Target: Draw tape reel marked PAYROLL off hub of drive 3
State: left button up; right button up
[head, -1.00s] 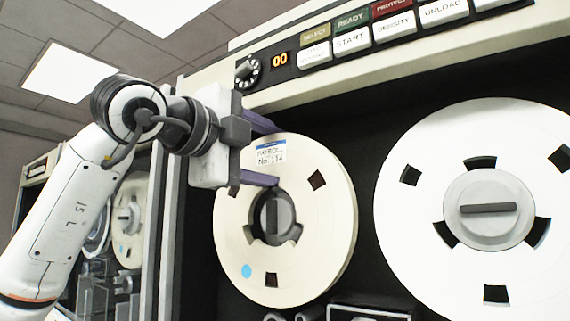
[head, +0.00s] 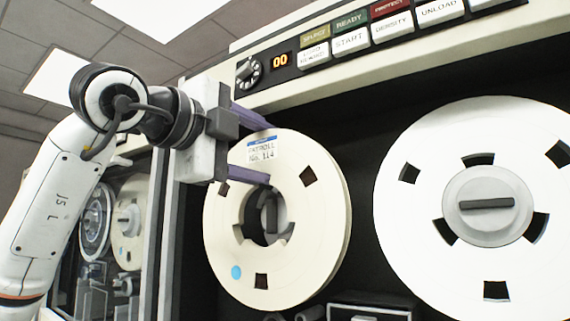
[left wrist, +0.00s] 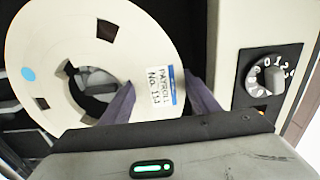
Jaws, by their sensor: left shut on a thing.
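The cream tape reel labelled PAYROLL No. 114 (head: 325,215) stands upright at the left of the drive front in the head view, and it also shows in the left wrist view (left wrist: 150,45). The grey hub (head: 277,213) shows through its centre hole, off-centre to the right, with the reel apparently in front of it. My left gripper (head: 268,152) is shut on the reel's upper part, with its purple fingers at the outer rim and near the centre hole, either side of the label. The left wrist view shows both fingers (left wrist: 160,98) flanking the label. My right gripper is not in view.
A larger white reel (head: 400,210) sits on its hub at the right. Above are a button panel (head: 350,42) and a rotary dial (head: 248,71), which also shows in the left wrist view (left wrist: 270,77). Another drive with reels (head: 127,222) stands at the left.

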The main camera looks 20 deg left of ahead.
pick_arm(q)
jog(key=shift+b+v, duration=0.55)
jog(key=shift+v, duration=0.6)
jog(key=shift+b+v, duration=0.65)
jog(key=shift+v, duration=0.75)
jog(key=b+v, duration=0.2)
jog(key=v, duration=0.6)
jog(key=shift+r, duration=0.15)
